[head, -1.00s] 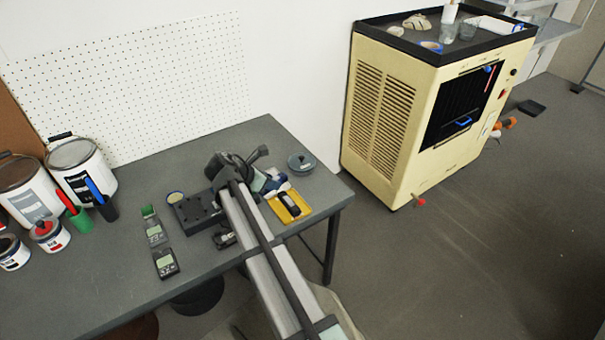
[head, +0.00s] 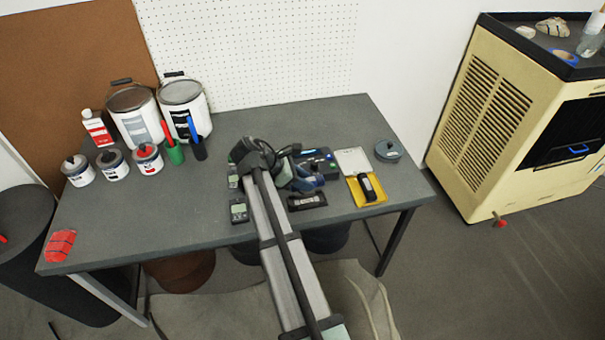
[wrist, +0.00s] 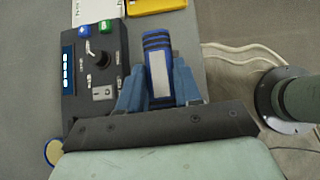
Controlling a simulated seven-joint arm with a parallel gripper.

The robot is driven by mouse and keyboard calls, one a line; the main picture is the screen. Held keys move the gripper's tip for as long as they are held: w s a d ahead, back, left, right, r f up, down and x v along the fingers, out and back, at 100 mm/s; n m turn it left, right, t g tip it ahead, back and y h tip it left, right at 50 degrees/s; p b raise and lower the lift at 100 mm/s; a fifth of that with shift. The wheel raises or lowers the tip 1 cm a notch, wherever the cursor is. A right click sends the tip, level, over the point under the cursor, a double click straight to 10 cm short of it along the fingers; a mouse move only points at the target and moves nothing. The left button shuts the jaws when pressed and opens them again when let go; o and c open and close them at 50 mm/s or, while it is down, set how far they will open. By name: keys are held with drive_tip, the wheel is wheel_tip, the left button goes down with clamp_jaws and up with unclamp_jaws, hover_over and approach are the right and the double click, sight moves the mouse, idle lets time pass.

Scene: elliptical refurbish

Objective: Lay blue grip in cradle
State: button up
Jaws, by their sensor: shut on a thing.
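The blue grip (wrist: 157,62), with dark bands and a pale label strip, is between the blue fingers of my gripper (wrist: 158,85) in the wrist view. My gripper is shut on it, with one finger on each side. In the head view my gripper (head: 307,180) is over the front right half of the table, and the grip is hard to tell from the fingers. I cannot single out the cradle for sure. A dark block (head: 307,201) with a pale label lies by the table's front edge, just before the gripper.
A dark control box (wrist: 97,68) with knobs and a blue display is left of the grip. A yellow tray (head: 378,198) holds a black piece (head: 367,187). A grey round dish (head: 388,150) is at right. Paint cans (head: 181,104) stand at back left. The table's (head: 150,220) front left is mostly clear.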

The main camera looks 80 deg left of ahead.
drive_tip(key=shift+f, duration=0.2)
drive_tip(key=shift+f, duration=2.7)
drive_tip(key=shift+f, duration=0.5)
drive_tip(key=o, duration=1.1)
drive_tip(key=shift+o, duration=0.2)
drive_tip(key=v, duration=1.4)
drive_tip(key=shift+w+f, duration=0.1)
drive_tip(key=shift+w, duration=0.05)
